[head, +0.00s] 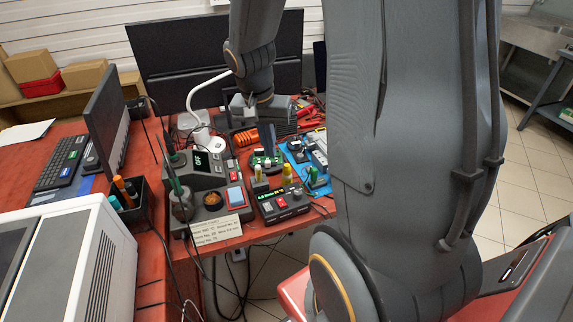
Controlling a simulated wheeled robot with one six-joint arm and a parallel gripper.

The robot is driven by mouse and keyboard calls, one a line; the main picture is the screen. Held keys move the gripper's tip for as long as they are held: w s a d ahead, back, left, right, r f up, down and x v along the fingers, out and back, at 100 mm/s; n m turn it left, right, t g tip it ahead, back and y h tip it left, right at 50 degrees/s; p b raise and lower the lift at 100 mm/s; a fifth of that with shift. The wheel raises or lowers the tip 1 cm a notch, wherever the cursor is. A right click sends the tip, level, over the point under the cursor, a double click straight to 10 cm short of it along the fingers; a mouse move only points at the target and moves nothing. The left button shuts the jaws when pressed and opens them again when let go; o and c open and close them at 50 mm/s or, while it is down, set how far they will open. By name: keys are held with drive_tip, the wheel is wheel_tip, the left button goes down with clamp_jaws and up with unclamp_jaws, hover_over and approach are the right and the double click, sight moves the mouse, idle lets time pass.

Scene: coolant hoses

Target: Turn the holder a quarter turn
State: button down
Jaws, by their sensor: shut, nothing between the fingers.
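My gripper (262,100) is at the back of the red workbench, small and partly lost against dark items behind it. It looks shut, with nothing held. In front of it, a small stand with a green circuit board (267,160) stands near the middle of the bench; it may be the holder, but I cannot tell for sure. My gripper is behind and above it, apart from it as far as I can see. A soldering iron stand (181,203) is at the front left of the bench. My own arm hides much of the right side.
A grey soldering station (207,170) stands left of the board, with a control box (284,205) at the front edge. A white lamp (200,125) rises behind the station. A blue mat (298,157), cables and red-handled tools crowd the bench. A monitor (107,115) stands at left.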

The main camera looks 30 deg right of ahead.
drive_tip(key=w+d+f+m+h+b, duration=0.1)
drive_tip(key=w+d+f+m, duration=0.1)
drive_tip(key=w+d+m, duration=0.3)
drive_tip(key=w+d+f+m+h+b, duration=0.1)
drive_tip(key=d+f+m+b, duration=0.15)
drive_tip(key=d, duration=0.35)
drive_tip(key=shift+g, duration=0.3)
drive_tip(key=x, duration=0.3)
drive_tip(key=p+x, duration=0.1)
drive_tip(key=x, duration=0.2)
drive_tip(key=p+x, duration=0.1)
drive_tip(key=x, duration=0.2)
drive_tip(key=shift+s+d+r, duration=0.15)
drive_tip(key=shift+d, duration=0.2)
drive_tip(key=a, duration=0.1)
drive_tip(key=a+p, duration=0.1)
drive_tip(key=a, duration=0.1)
drive_tip(key=shift+f, duration=0.35)
drive_tip(key=shift+s+a+f+p, duration=0.1)
drive_tip(key=shift+a+f+p, duration=0.1)
drive_tip(key=shift+a+p, duration=0.2)
